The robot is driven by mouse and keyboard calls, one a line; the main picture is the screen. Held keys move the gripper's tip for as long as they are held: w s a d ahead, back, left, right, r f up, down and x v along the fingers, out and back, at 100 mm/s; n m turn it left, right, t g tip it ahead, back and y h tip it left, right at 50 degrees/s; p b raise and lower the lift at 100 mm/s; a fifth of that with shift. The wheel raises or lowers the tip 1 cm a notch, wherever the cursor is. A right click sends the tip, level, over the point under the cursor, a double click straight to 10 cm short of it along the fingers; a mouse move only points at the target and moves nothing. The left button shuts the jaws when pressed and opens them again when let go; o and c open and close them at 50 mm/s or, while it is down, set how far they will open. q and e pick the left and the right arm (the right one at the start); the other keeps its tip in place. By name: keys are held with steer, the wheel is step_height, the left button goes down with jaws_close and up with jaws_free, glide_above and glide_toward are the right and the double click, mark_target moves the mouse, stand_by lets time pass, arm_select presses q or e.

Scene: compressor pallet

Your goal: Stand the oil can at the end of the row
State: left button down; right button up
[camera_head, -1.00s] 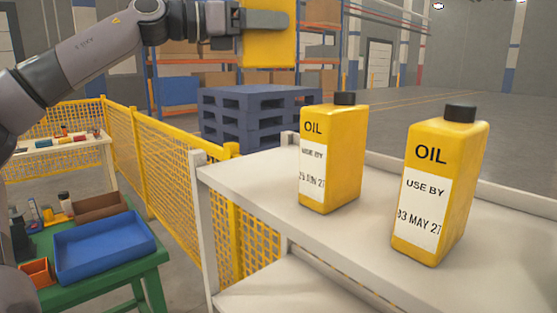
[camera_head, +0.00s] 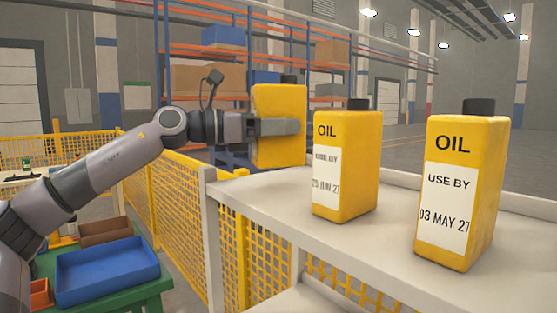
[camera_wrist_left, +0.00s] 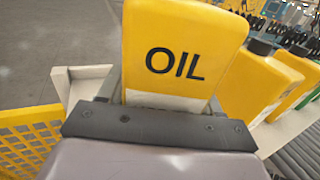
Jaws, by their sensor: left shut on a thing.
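My left gripper (camera_head: 280,127) is shut on a yellow oil can (camera_head: 276,95) with a dark cap. It holds the can upright at the far left end of the white shelf (camera_head: 262,193). I cannot tell whether its base touches the shelf. In the left wrist view the held oil can (camera_wrist_left: 180,50) shows its OIL lettering above the gripper. Two more oil cans stand on the shelf: one labelled with a JUN 27 date (camera_head: 358,165) and one labelled 03 MAY 27 (camera_head: 470,185). My right gripper is not in view.
A yellow mesh fence (camera_head: 180,200) runs beside the shelf's left end. A green table (camera_head: 150,296) with a blue tray (camera_head: 105,270) stands at lower left. Orange racking (camera_head: 240,40) with boxes stands behind. The shelf has bare room around the standing cans.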

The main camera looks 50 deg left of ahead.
mark_target(279, 148)
arm_select(q)
steer(key=shift+f+b, duration=1.55)
steer(key=shift+f, duration=0.05)
steer(key=shift+f+b, duration=0.45)
steer(key=shift+f, duration=0.05)
steer(key=shift+r, duration=0.1)
steer(key=shift+c, duration=0.9)
jaws_free()
steer(key=shift+f, duration=0.25)
